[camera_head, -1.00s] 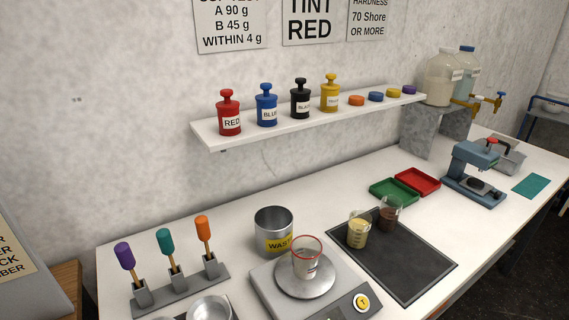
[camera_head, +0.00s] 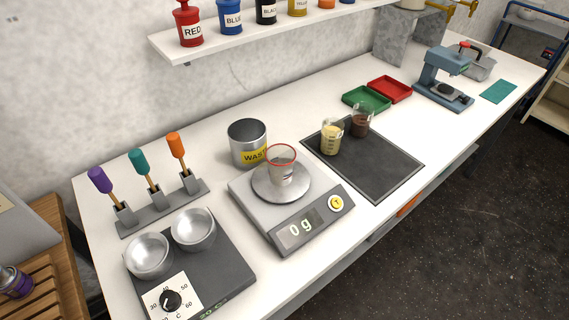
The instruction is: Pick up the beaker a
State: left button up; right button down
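A clear beaker with a red rim (camera_head: 281,166) stands upright on the round pan of the grey scale (camera_head: 309,232), whose display reads 0 g. A beaker with pale yellow contents (camera_head: 331,138) and a beaker with dark brown contents (camera_head: 362,121) stand close together on the dark mat (camera_head: 385,168). I cannot read which beaker is marked a. Neither of my grippers is in view.
A metal waste can (camera_head: 247,142) stands just behind the scale. A tool rack (camera_head: 165,208) and a hot plate with two metal bowls (camera_head: 225,275) are at the left. Green (camera_head: 366,100) and red (camera_head: 390,89) trays lie behind the mat. The mat's front is clear.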

aim_at(331, 137)
jog(key=k+l+u, duration=0.2)
jog(key=l, duration=0.2)
jog(key=l+u, duration=0.2)
jog(key=l, duration=0.25)
jog(key=k+l+u, duration=0.2)
jog(key=l, duration=0.2)
jog(key=i, duration=0.05)
